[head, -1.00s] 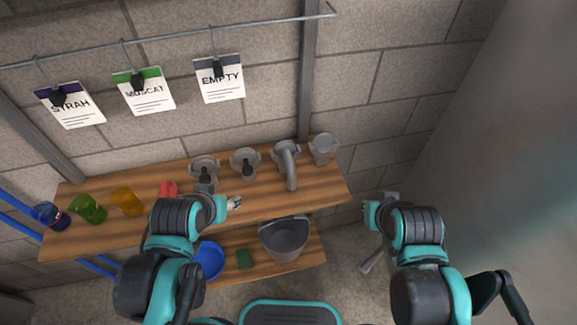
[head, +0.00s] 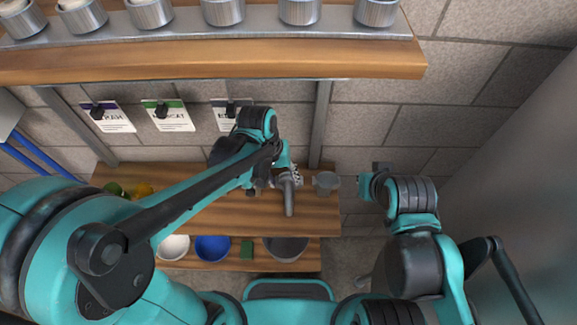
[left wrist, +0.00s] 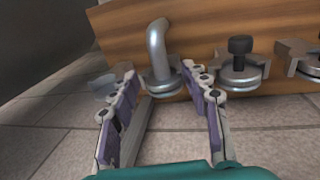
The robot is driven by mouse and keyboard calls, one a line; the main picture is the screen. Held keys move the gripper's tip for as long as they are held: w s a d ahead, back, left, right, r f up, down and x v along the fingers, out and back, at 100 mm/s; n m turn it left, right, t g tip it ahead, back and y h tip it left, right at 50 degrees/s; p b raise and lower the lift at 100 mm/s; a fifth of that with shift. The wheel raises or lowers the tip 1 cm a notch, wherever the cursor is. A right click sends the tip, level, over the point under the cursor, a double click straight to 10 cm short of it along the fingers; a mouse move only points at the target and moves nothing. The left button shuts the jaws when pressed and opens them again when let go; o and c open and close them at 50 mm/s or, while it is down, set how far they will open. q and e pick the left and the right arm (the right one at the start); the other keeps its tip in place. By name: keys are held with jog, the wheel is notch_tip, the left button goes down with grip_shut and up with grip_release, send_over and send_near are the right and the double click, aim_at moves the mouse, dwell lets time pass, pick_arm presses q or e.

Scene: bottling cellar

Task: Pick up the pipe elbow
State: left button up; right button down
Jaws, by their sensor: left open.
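The pipe elbow (head: 289,196) is a grey bent tube on a round flanged base, on the upper wooden shelf. In the left wrist view the elbow (left wrist: 157,55) stands just ahead of my left gripper (left wrist: 162,77). The two purple-padded fingers are open and apart, with the elbow's base between their tips as seen from there; whether they touch it I cannot tell. In the head view my left gripper (head: 285,172) is at the elbow's back end and partly covers it. My right gripper (head: 377,178) is right of the shelf, away from the elbow, its fingers unclear.
A grey cup (head: 326,182) stands close right of the elbow. A fitting with a black knob (left wrist: 240,62) is beside it in the wrist view, with another fitting (left wrist: 300,57) beyond. A higher shelf (head: 200,62) with metal cups overhangs. Bowls sit on the lower shelf (head: 195,262).

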aim_at(288, 189)
pick_arm(q)
jog(key=f, duration=0.2)
jog(key=d+f+b, duration=0.1)
jog(key=f, duration=0.2)
jog(key=f+b, duration=0.1)
jog(key=f, duration=0.1)
jog(key=shift+d+f, duration=0.3)
jog(key=shift+f, duration=0.05)
jog(key=shift+c, duration=0.4)
grip_shut()
